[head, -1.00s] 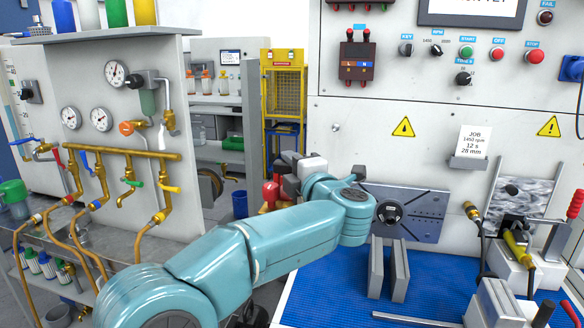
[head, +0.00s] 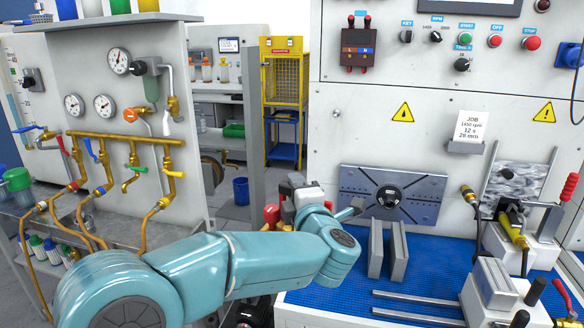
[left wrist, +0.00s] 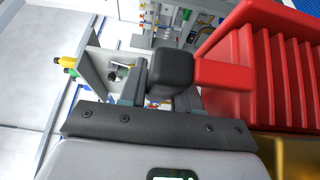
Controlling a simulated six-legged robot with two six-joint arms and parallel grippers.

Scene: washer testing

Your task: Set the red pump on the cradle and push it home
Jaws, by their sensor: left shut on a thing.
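The red pump (head: 272,214) shows only in part in the head view, behind my teal left arm. In the left wrist view its ribbed red body (left wrist: 262,75) fills the upper right, with a dark grey block on a red stem. My left gripper (left wrist: 168,88) is shut on that dark block. In the head view the left gripper (head: 290,192) is partly hidden by the arm, left of the slotted plate. Two upright grey blocks (head: 376,250), seemingly the cradle, stand parallel on the blue mat with a gap between them. My right gripper is not in view.
A slotted grey plate (head: 423,202) with a dark round hub is behind the blocks. Metal rods (head: 420,314) lie at the mat's front. A fixture with a yellow-handled tool (head: 516,233) stands at right. Brass piping (head: 125,140) fills the left.

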